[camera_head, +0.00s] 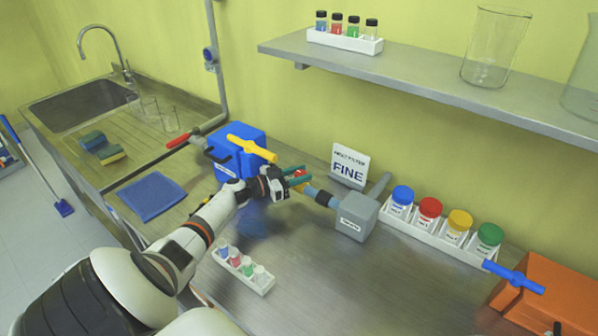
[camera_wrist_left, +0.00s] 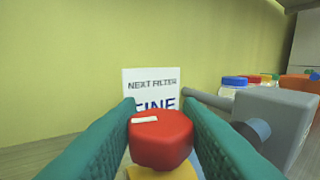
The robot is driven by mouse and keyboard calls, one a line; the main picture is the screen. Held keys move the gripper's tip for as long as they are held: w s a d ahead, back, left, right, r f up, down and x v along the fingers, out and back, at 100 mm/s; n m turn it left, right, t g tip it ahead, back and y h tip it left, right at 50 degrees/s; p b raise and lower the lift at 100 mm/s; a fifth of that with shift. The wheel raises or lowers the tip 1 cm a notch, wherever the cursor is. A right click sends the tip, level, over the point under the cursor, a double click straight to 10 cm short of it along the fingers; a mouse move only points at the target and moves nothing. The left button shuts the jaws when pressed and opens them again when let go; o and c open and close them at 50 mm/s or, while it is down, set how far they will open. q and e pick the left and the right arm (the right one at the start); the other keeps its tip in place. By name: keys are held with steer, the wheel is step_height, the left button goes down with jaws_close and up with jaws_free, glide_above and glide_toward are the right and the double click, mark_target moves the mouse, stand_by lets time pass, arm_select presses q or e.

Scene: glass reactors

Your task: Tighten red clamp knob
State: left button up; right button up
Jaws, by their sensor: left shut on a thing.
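The red clamp knob (camera_wrist_left: 160,138) has a white mark on its top and sits above a yellow part (camera_wrist_left: 160,172) in the left wrist view. My left gripper (camera_wrist_left: 160,128) has its green fingers on both sides of the knob and is shut on it. In the head view my left gripper (camera_head: 297,176) reaches in from the left, beside the grey box (camera_head: 356,217) with its blue-grey pipe end (camera_head: 320,196). Only a little red of the knob (camera_head: 300,173) shows there between the fingers. My right gripper is not in view.
A "FINE" sign (camera_head: 348,166) stands behind the grey box. A blue box (camera_head: 236,150) with a yellow handle (camera_head: 252,148) is left of the gripper. A vial rack (camera_head: 243,270) stands in front, and a jar rack (camera_head: 440,239) is at right.

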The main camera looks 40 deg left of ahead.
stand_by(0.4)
arm_select(q)
steer(key=o, duration=1)
steer(key=shift+w, duration=0.15)
steer(key=shift+c, duration=0.2)
